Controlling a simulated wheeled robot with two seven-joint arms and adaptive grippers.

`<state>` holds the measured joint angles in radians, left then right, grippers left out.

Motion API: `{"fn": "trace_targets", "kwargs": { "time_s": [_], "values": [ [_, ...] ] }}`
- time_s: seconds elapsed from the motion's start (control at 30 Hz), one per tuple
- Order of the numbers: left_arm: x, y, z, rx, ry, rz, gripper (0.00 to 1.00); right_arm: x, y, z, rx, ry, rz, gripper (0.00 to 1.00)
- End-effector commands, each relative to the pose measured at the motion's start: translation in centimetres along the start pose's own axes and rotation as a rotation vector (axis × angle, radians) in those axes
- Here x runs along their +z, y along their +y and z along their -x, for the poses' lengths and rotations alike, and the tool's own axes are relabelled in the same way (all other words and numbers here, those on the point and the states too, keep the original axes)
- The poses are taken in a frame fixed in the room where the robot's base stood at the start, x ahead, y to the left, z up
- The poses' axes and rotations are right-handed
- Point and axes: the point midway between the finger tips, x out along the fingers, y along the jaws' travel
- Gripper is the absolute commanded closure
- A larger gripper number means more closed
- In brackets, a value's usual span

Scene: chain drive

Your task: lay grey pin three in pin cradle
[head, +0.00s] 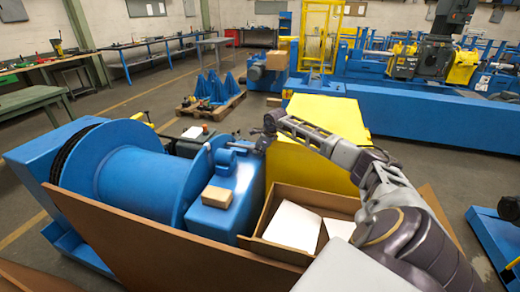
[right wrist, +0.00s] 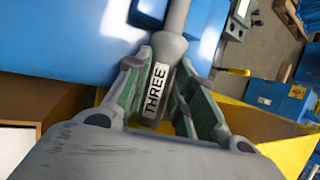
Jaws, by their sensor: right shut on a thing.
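Grey pin three is in the right wrist view (right wrist: 172,46), a grey rod with a thicker end and a white label reading THREE. My right gripper (right wrist: 160,90) is shut on it, with green-lined fingers on either side of the labelled end. In the head view my right gripper (head: 260,138) is small, above the back edge of the blue housing (head: 240,185). The pin is too small to make out there. A small blue block (head: 225,160) stands on the housing; I cannot tell whether it is the pin cradle. My left gripper is not in view.
A tan block (head: 216,197) lies on the housing, beside a large blue drum (head: 140,170). An open cardboard box (head: 262,222) with white sheets stands at the right. A yellow panel (head: 300,165) is behind the box. Brown boards (head: 150,250) lean in front.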

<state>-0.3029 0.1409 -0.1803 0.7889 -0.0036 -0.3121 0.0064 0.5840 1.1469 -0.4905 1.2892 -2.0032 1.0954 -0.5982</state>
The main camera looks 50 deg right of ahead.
Motion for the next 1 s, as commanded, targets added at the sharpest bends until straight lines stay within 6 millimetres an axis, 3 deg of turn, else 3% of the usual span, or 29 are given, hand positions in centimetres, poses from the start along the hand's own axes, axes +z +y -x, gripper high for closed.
{"fn": "trace_targets", "kwargs": {
  "time_s": [0.03, 0.07, 0.27, 0.67, 1.0],
  "values": [
    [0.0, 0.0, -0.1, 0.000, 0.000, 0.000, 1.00, 0.1, -0.1, 0.1, -0.002, -0.003, -0.001, 1.00],
    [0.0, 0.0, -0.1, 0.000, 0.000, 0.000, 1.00, 0.1, -0.1, 0.0, -0.002, -0.003, -0.001, 0.74],
    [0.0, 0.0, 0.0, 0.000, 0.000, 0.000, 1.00, 0.0, -0.1, 0.0, -0.001, -0.002, -0.001, 0.51],
    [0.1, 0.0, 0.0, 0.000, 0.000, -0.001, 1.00, -0.1, 0.0, 0.0, 0.001, 0.002, 0.000, 0.51],
    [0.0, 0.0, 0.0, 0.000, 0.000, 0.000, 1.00, -0.1, -0.1, 2.0, -0.002, 0.001, 0.001, 0.51]
  ]
}}
